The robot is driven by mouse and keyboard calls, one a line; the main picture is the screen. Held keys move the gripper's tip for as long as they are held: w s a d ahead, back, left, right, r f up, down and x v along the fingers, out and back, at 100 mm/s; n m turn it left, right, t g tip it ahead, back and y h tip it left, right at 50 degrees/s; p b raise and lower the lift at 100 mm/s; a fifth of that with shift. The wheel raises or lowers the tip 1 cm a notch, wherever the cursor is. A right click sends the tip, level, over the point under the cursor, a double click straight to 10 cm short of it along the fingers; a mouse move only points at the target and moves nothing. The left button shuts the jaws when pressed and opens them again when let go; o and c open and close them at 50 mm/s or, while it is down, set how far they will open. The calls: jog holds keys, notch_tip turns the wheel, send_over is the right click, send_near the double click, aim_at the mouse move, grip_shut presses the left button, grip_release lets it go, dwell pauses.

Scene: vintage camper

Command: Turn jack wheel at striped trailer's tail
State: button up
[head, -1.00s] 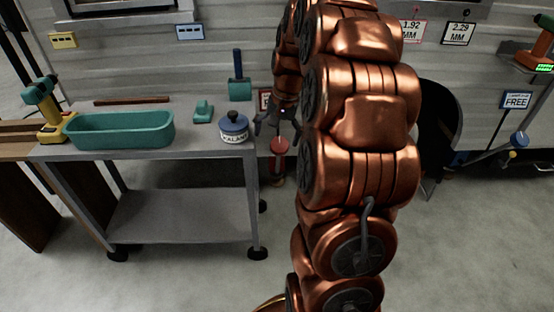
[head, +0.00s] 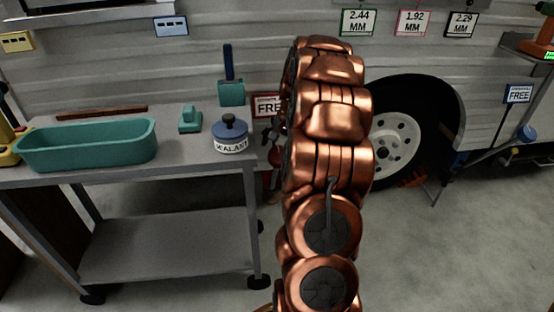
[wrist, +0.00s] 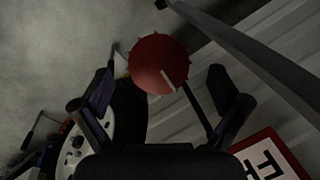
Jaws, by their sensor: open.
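A round red jack wheel (wrist: 158,63) with a notched rim and a pale line on its face shows in the wrist view. It lies between and just beyond the fingertips of my gripper (wrist: 160,80), which is open and empty. I cannot tell whether either finger touches it. In the head view a small part of the red wheel (head: 273,160) shows left of my arm, which hides the gripper and most of the wheel. The pale ribbed trailer side (head: 190,60) runs behind.
A grey cart (head: 170,215) holds a teal tray (head: 90,146) and a blue-lidded sealant pot (head: 230,138), close left of my arm. A sign (head: 267,106) hangs behind. A trailer tyre (head: 437,125) and a blue knob (head: 527,133) are at right. Floor at lower right is clear.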

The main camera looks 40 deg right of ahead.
aim_at(278, 154)
jog(key=b+x, duration=0.1)
jog(key=x, duration=0.2)
jog(key=shift+w+f, duration=0.1)
jog(key=shift+f, duration=0.25)
jog(key=shift+c, duration=0.3)
jog(key=c, duration=1.1)
jog(key=shift+a+r+p, duration=0.1)
jog(key=shift+r+p, duration=0.05)
jog(key=shift+p, duration=0.3)
